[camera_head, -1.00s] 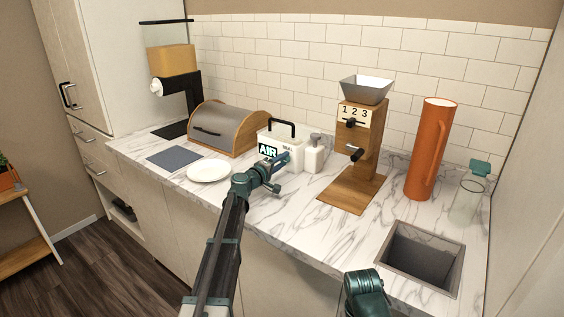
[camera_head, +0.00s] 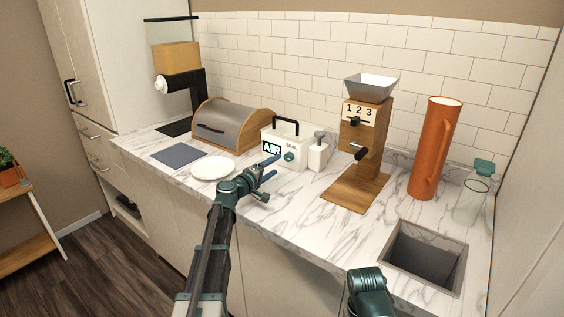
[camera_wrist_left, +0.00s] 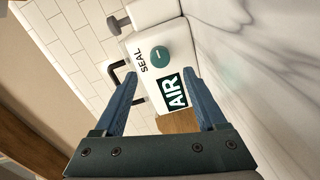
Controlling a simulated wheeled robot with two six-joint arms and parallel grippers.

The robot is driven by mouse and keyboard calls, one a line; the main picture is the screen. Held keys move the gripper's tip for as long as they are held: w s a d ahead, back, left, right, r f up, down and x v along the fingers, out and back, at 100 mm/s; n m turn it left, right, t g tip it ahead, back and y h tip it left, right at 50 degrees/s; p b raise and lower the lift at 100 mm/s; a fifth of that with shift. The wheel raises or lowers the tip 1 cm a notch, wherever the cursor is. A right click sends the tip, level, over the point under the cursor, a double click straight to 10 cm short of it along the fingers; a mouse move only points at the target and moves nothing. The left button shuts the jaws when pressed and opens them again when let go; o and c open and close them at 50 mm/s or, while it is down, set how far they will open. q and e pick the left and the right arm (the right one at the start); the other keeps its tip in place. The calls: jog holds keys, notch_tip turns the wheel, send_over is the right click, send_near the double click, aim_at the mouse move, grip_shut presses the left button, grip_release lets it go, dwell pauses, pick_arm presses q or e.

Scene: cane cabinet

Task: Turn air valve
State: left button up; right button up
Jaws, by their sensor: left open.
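The air valve is a round green knob (camera_head: 289,156) on the front of a white box (camera_head: 296,137) with a black handle. The box carries an "AIR" label and the word "SEAL". In the left wrist view the knob (camera_wrist_left: 159,53) shows beside "SEAL", beyond my fingers, with a light mark on its face. My left gripper (camera_head: 270,170) is open and empty in front of the box, a little apart from it. Its two blue fingers (camera_wrist_left: 158,92) frame the label and box. My right gripper is not visible; a green part of my right arm shows at the bottom.
A white soap dispenser (camera_head: 318,155) stands close to the box's right. A white plate (camera_head: 211,167) and bread box (camera_head: 234,125) are to its left. A wooden grinder (camera_head: 361,150), orange pitcher (camera_head: 432,150) and sink (camera_head: 425,258) are to the right. The front counter is clear.

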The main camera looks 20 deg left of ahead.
pick_arm(q)
jog(key=v, duration=0.6)
jog(key=shift+s, duration=0.15)
